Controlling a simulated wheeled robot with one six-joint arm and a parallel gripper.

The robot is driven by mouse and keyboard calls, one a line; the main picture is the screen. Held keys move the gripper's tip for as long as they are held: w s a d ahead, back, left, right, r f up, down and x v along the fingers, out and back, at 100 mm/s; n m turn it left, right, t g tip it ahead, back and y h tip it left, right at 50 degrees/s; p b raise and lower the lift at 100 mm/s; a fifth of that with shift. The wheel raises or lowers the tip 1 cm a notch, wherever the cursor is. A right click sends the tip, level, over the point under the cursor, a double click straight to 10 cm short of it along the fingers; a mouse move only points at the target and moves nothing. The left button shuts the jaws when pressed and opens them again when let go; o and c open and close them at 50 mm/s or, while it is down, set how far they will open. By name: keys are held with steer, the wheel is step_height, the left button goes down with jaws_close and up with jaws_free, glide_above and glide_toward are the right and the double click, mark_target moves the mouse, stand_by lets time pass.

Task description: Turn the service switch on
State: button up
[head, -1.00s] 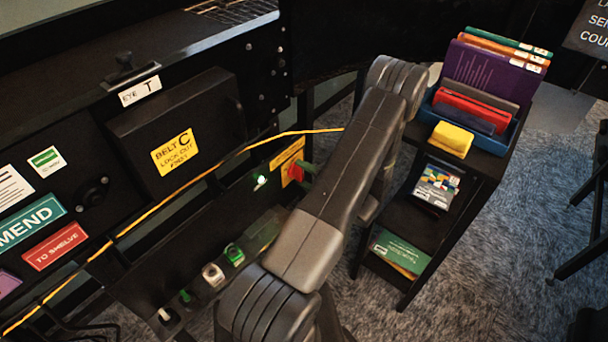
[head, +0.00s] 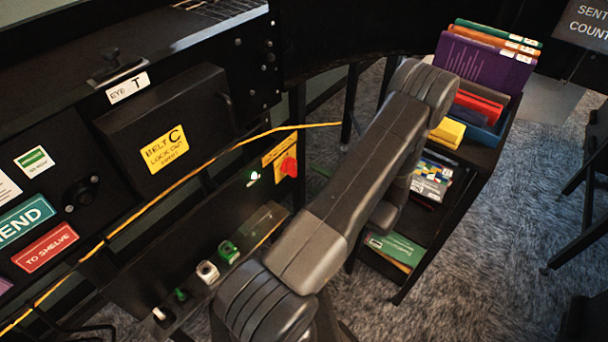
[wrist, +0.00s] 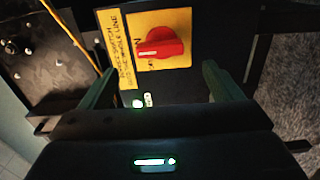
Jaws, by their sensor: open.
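The service switch is a red rotary knob (wrist: 163,48) on a yellow plate (wrist: 182,20) in the wrist view. A pale mark on the knob points left in that view; the lettering beside it is partly hidden. In the head view the red knob (head: 289,167) shows clear on its yellow plate at the right end of the dark panel. My gripper (wrist: 158,70) is open, with one green finger on each side of the picture and the knob beyond, between them. Nothing is held. In the head view my arm hides most of the gripper.
A black lockout box (head: 165,130) is to the left. A dark cart (head: 480,185) with folders and boxes stands right of my arm.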

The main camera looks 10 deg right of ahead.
mark_target(296, 170)
steer(key=v, duration=0.6)
steer(key=x, duration=1.3)
steer(key=shift+w+a+p, duration=0.25)
steer(key=shift+w+p, duration=0.05)
steer(key=shift+w, duration=0.05)
steer(key=shift+s+d, duration=0.1)
steer(key=shift+s, duration=0.05)
